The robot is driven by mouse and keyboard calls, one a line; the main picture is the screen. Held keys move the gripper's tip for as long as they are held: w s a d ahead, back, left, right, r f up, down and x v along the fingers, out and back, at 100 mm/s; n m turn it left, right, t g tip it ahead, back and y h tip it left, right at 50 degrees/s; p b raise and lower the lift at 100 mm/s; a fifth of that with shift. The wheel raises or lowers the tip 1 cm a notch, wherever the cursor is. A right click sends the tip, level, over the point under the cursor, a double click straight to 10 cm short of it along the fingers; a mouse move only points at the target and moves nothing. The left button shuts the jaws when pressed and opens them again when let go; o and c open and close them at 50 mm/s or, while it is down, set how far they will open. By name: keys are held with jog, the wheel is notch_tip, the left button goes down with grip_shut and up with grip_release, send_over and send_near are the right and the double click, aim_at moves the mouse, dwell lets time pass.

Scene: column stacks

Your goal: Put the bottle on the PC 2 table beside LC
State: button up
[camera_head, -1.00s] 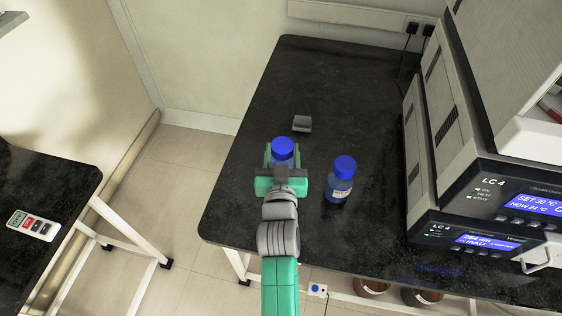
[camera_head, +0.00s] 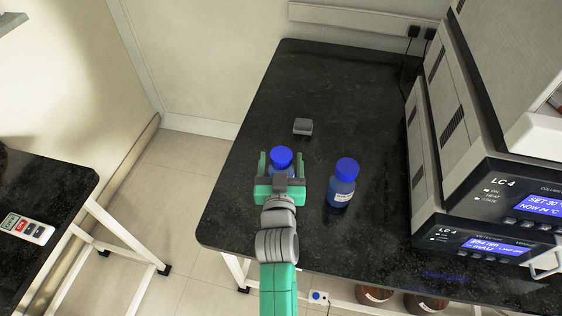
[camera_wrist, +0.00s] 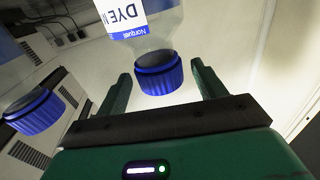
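A clear bottle with a blue cap (camera_head: 280,156) is between the fingers of my gripper (camera_head: 281,165) over the black table (camera_head: 330,90). Its body is mostly hidden by my gripper in the head view, so I cannot tell whether its base touches the table. In the wrist view, its blue cap (camera_wrist: 159,74) and "DYE" label show between the two green fingers, with a gap on each side. My gripper is open around it. A second blue-capped bottle (camera_head: 342,186) stands upright on the table to the right. The LC 4 units (camera_head: 490,205) are stacked at the table's right.
A small grey block (camera_head: 303,127) lies behind the bottles. Another black table (camera_head: 35,190) with a remote-like device (camera_head: 27,228) stands at the left, across a floor gap. Table space is free behind the bottles.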

jog(key=shift+s+r, duration=0.1)
jog(key=shift+r, duration=0.1)
jog(key=s+p, duration=0.3)
jog(key=s, duration=0.8)
jog(key=shift+s+a, duration=0.25)
jog(key=shift+s, duration=0.15)
notch_tip(320, 180, up, 19)
jog(key=w+t, duration=0.2)
jog(key=t, duration=0.1)
jog(key=s+r+t, duration=0.1)
jog(key=s+r, duration=0.3)
jog(key=r, duration=0.5)
jog(key=s+r+t, duration=0.1)
jog(key=s+r, duration=0.3)
jog(key=r, duration=0.5)
jog(key=s+r+t, duration=0.2)
jog(key=s+r, duration=0.3)
jog(key=r, duration=0.4)
jog(key=shift+r+y, duration=0.3)
jog(key=shift+r, duration=0.05)
